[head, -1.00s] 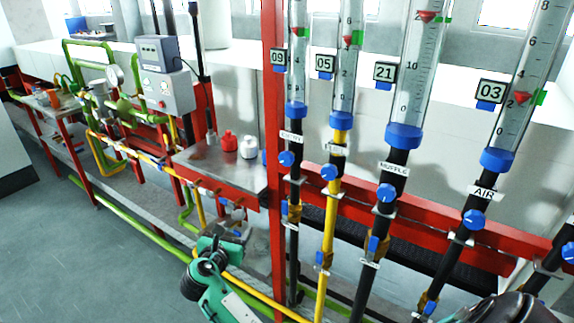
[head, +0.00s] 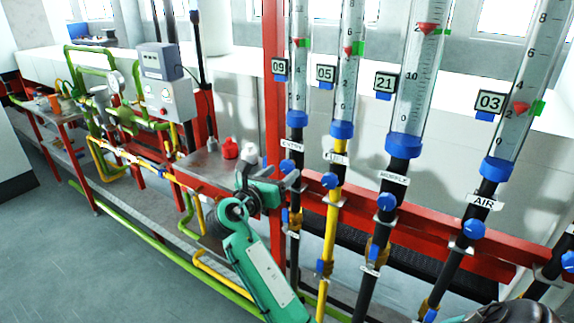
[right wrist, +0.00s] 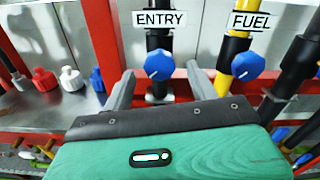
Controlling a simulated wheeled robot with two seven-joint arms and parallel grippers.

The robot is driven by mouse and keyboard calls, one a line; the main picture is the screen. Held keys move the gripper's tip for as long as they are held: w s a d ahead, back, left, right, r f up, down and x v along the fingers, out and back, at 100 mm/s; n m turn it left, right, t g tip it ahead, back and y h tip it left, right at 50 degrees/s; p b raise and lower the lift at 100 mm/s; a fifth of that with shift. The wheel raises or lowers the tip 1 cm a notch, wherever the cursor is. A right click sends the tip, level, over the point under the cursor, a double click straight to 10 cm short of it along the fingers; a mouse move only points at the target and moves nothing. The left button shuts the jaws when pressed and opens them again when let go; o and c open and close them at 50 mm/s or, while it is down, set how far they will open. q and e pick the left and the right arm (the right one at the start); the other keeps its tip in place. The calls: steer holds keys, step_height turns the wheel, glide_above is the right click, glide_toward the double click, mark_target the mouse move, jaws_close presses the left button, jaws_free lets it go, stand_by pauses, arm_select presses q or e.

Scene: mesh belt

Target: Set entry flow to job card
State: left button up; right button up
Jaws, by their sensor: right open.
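The entry flow tube (head: 297,85) stands beside the red post, with a blue collar at its foot. A red float (head: 297,42) in it sits about level with a green marker (head: 305,43). The job card reading 09 (head: 279,68) is left of the tube. The blue entry knob (head: 288,167) is under the ENTRY label (right wrist: 159,18). My right gripper (right wrist: 160,74) is open, its grey fingers on either side of the entry knob (right wrist: 159,65) in the right wrist view; I cannot tell whether they touch it. My left gripper is out of view.
The blue fuel knob (right wrist: 247,65) is close right of the right finger. Tubes with cards 05 (head: 325,76), 21 (head: 385,84) and 03 (head: 490,103) stand further right. A red bottle (head: 230,148) and a white one stand on the metal shelf at left.

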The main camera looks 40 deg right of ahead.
mark_target(286, 169)
steer(key=shift+x, duration=1.9)
steer(key=c, duration=1)
steer(key=shift+m+p, duration=0.3)
steer(key=shift+p, duration=0.1)
